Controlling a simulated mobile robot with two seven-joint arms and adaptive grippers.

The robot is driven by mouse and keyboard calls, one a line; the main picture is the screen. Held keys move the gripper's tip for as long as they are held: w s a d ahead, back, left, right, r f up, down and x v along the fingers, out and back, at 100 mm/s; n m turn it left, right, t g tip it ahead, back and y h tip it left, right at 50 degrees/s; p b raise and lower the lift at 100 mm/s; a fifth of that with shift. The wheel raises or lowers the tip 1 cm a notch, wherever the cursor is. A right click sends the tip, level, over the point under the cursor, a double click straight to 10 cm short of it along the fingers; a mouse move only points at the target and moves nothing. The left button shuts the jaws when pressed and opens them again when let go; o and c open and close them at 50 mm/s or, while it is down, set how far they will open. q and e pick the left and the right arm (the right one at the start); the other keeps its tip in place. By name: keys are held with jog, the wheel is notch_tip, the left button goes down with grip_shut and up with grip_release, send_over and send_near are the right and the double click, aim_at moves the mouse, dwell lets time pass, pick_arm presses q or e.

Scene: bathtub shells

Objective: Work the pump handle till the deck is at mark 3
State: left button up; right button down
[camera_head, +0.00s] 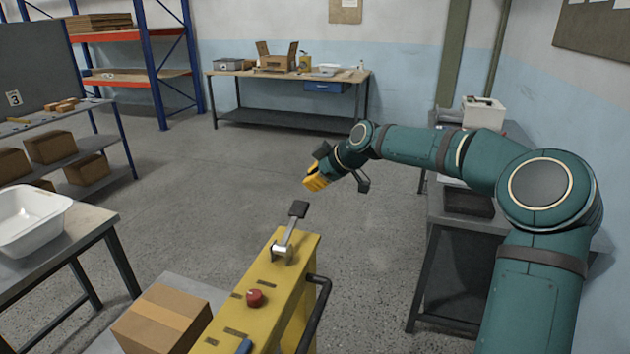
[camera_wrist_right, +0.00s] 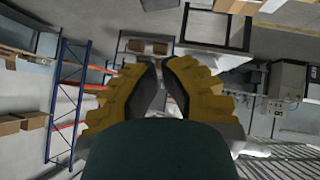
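The pump handle (camera_head: 292,228) is a short metal lever with a black grip, rising tilted from the top of a yellow machine body (camera_head: 270,275). My right gripper (camera_head: 313,183) has yellow fingers and hangs beyond the handle and slightly to its right, apart from it. In the right wrist view its fingers (camera_wrist_right: 164,68) come close together with a narrow gap and nothing visible between them. A grey deck (camera_head: 190,288) at the lower left carries a taped cardboard box (camera_head: 162,318). The deck's height against any marks cannot be read. My left gripper is not in view.
A red knob (camera_head: 255,298) and a black side rail (camera_head: 318,310) are on the yellow body. A table with a white tub (camera_head: 33,222) stands at left, near a dark board with a "3" sign (camera_head: 14,98). A grey bench (camera_head: 455,235) is at right. The middle floor is clear.

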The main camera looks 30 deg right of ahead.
send_over(300, 207)
jog(key=a, duration=0.1)
jog(key=f, duration=0.4)
jog(key=shift+s+f, duration=0.35)
jog(key=shift+f, duration=0.05)
jog(key=shift+w+d+f+b, duration=0.15)
jog(key=shift+f+b, duration=0.1)
jog(key=shift+f, duration=0.35)
jog(key=shift+w+d+f+b, duration=0.1)
jog(key=shift+f+b, duration=0.1)
jog(key=shift+f, duration=0.4)
jog(key=shift+d+f, duration=0.15)
jog(key=shift+f, duration=0.55)
